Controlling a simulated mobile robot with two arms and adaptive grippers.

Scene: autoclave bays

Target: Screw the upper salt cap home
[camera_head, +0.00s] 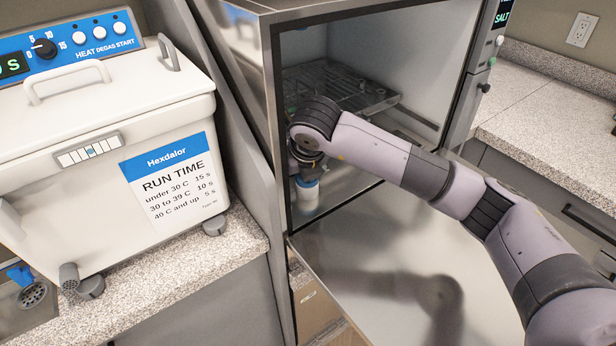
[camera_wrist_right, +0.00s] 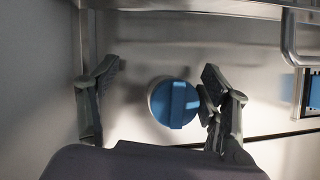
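A round blue cap (camera_wrist_right: 178,103) with a raised grip bar sits on a pale neck in the right wrist view. In the head view a white cylinder (camera_head: 307,196) with a blue top stands low inside the open steel chamber, just below my right gripper (camera_head: 307,158). The frames do not show whether this is the upper cap. In the wrist view my right gripper (camera_wrist_right: 160,75) is open. Its fingers stand either side of the cap, the right one very close to it, the left one clearly apart. Contact cannot be told. My left gripper is not in view.
A wire rack (camera_head: 340,85) is above and behind the gripper in the chamber. The lowered steel door (camera_head: 390,270) lies below my arm. A white Hexdalor bath (camera_head: 100,140) stands left; a panel reading SALT (camera_head: 502,18) is at upper right.

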